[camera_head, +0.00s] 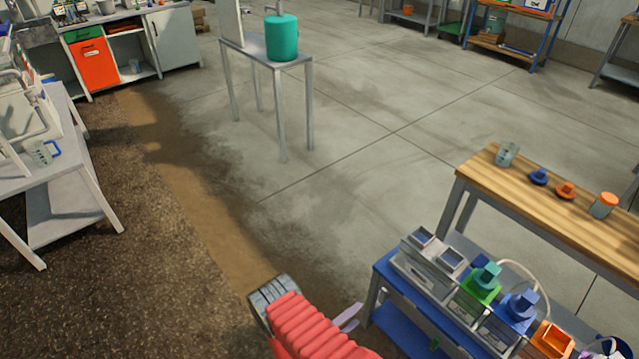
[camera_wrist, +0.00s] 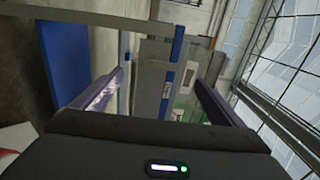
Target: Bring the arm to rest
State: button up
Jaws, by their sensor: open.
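My gripper (camera_wrist: 159,78) shows in the wrist view with its two dark purple fingers spread apart. Nothing is held between them. Beyond the fingers the wrist view looks past a blue panel (camera_wrist: 64,60) and grey and blue upright parts toward a wall and large windows. In the head view my red ribbed arm cover reaches in from the bottom edge, with a pale lavender piece beside it. I cannot tell from that view how my gripper is set.
A blue bench (camera_head: 388,268) with green, blue and orange capped units stands close at the lower right. A wooden-topped table (camera_head: 540,210) is behind it. A grey stand (camera_head: 310,100) carries a teal tank (camera_head: 281,38). A white table (camera_head: 75,180) stands left. The central floor is clear.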

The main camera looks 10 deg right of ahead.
jog(key=s+d+r+m+g, duration=0.2)
jog(key=s+d+m+g, duration=0.1)
jog(key=s+m+g, duration=0.65)
jog(key=a+r+m+g+y, duration=0.1)
jog(key=a+r+m+y, duration=0.3)
jog(key=r+m, duration=0.55)
jog(key=a+r+m+g+y, duration=0.1)
jog(key=a+r+m+y, duration=0.25)
jog(key=r+m, duration=0.6)
jog(key=a+r+m+g+y, duration=0.1)
jog(key=a+r+m+y, duration=0.4)
jog(key=r, duration=0.9)
jog(key=s+d+r+m+t+y, duration=0.1)
jog(key=s+r+m+t, duration=0.1)
jog(key=r, duration=0.6)
jog(key=s+d+r+m+t+y, duration=0.1)
jog(key=s+r+m+t, duration=0.1)
jog(key=r, duration=0.7)
jog(key=s+d+r+m+t+y, duration=0.1)
jog(key=r+m+t, duration=0.3)
jog(key=r, duration=0.5)
jog(key=shift+s+d+r+t, duration=0.25)
jog(key=shift+s+d+t, duration=0.05)
jog(key=shift+s+t, duration=0.55)
